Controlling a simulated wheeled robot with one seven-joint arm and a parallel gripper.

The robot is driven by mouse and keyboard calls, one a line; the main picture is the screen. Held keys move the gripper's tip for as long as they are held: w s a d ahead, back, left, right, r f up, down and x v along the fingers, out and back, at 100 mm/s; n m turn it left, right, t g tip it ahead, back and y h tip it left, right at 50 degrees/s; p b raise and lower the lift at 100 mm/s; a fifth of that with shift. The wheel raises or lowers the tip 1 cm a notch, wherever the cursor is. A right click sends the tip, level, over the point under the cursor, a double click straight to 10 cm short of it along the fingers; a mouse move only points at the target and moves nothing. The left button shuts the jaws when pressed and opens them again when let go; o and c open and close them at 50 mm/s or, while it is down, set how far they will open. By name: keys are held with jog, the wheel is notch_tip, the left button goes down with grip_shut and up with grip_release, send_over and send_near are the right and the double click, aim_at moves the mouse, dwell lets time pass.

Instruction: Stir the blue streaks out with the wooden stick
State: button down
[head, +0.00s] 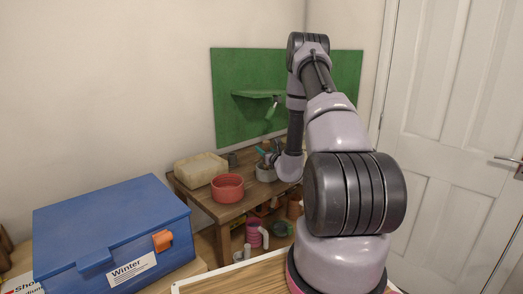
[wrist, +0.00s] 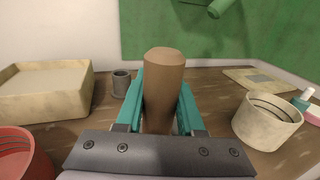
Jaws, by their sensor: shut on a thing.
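My gripper (wrist: 162,100) has teal fingers and is shut on the wooden stick (wrist: 164,80), a thick brown rod with a rounded end that stands up between them in the wrist view. The stick's lower end is hidden behind the gripper body. In the head view my gripper (head: 263,152) is small and partly hidden by my arm, over the back part of the wooden table. A cream pot (wrist: 266,122) is right of the gripper in the wrist view, and a red pot (head: 228,188) is at the table's front. No blue streaks are visible in either view.
A cream box (head: 201,169) stands at the table's left, and a small grey cup (wrist: 121,84) stands beside it. A green board (head: 240,75) with a shelf is behind. A blue box (head: 110,230) stands at the front left. A flat pale piece (wrist: 252,80) lies at the back right.

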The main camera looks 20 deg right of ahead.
jog(key=shift+s+d+r, duration=0.1)
jog(key=shift+s+d, duration=0.2)
jog(key=shift+d, duration=0.05)
jog(key=shift+w+d, duration=0.35)
jog(key=shift+d, duration=0.5)
jog(key=shift+w, duration=0.1)
jog(key=shift+w+d, duration=0.1)
jog(key=shift+w, duration=0.65)
jog(key=shift+w+a, duration=0.6)
jog(key=shift+a, duration=0.1)
